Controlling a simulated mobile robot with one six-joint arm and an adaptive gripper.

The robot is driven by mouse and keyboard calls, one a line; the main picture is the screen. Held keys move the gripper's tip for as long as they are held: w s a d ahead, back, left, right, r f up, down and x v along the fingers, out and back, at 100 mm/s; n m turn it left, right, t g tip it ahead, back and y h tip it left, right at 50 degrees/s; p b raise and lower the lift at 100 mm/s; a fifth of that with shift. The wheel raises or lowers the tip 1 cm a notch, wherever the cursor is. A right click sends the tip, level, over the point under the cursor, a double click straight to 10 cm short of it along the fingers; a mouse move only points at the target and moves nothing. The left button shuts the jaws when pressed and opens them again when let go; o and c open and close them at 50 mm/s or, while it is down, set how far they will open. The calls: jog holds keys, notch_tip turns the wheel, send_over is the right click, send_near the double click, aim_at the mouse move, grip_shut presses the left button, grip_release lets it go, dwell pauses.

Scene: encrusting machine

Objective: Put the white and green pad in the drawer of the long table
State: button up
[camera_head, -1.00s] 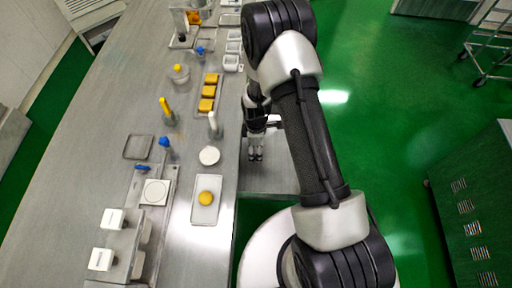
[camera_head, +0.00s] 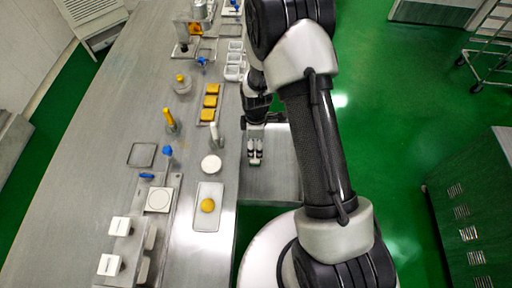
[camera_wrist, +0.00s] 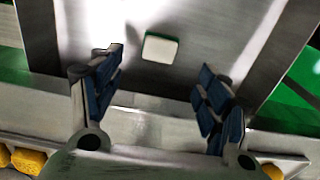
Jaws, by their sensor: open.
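The white and green pad (camera_wrist: 160,48) lies on the grey metal floor of the open drawer in the wrist view, white side up with a green edge. My gripper (camera_wrist: 158,80) is open, its blue-padded fingers spread wide with nothing between them. The pad is beyond the fingertips and apart from them. The open drawer (camera_head: 270,180) juts from the right side of the long table (camera_head: 85,165) in the head view. My gripper (camera_head: 254,158) is over it there, and I cannot make out the pad in that view.
Yellow blocks on a tray (camera_head: 209,102), a white disc (camera_head: 211,164) and a tray with a yellow round piece (camera_head: 208,206) stand near the table's drawer-side edge. A green cabinet (camera_head: 465,215) is at the right. Green floor lies open between.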

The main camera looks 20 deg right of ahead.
jog(key=s+r+m+t, duration=0.1)
jog(key=s+r+m, duration=0.2)
jog(key=r, duration=1)
jog(key=s+r+m+t, duration=0.1)
jog(key=s+r+m, duration=0.25)
jog(key=r, duration=1.05)
jog(key=s+r+m+t, duration=0.1)
jog(key=s+r+m, duration=0.3)
jog(key=s, duration=0.4)
jog(key=s+d+r+m+t, duration=0.1)
jog(key=s+r+m, duration=0.3)
jog(key=s, duration=0.4)
jog(key=shift+r+t, duration=0.3)
jog(key=shift+r, duration=0.4)
